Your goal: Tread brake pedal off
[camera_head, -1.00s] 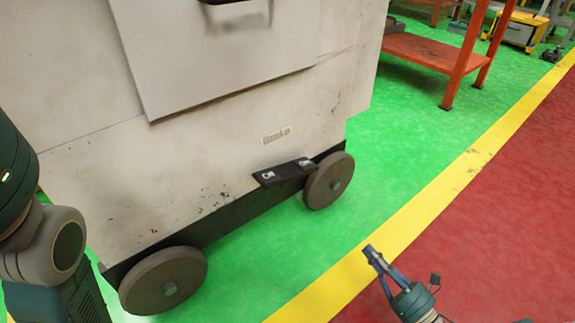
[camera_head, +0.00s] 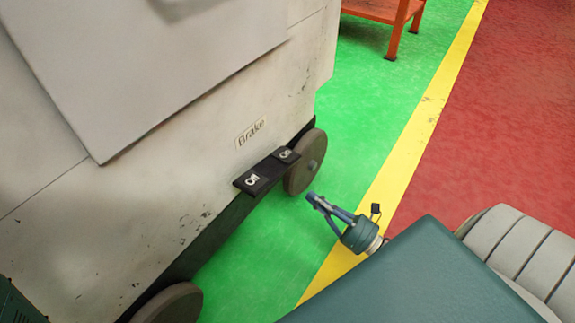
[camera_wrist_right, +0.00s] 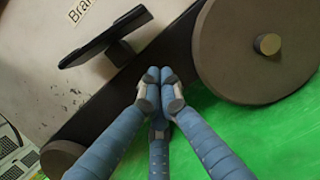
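The brake pedal is a black two-part plate (camera_head: 266,171) low on the white machine's side, with "Off" on its near half and "On" on its far half. A "Brake" label (camera_head: 251,132) is above it. In the right wrist view the pedal (camera_wrist_right: 104,37) shows edge-on at the upper left, on a short stem. My right gripper (camera_head: 312,197) is right of and below the pedal, apart from it. In the right wrist view its fingertips (camera_wrist_right: 158,76) meet, with nothing visible between them. My left gripper is not in view.
The white machine (camera_head: 120,190) stands on wheels; one wheel (camera_head: 304,163) is just beyond the pedal and another (camera_head: 170,303) is at the bottom. Green floor (camera_head: 372,110) lies open to the right, bounded by a yellow line (camera_head: 408,150). An orange rack (camera_head: 385,12) stands at the back.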

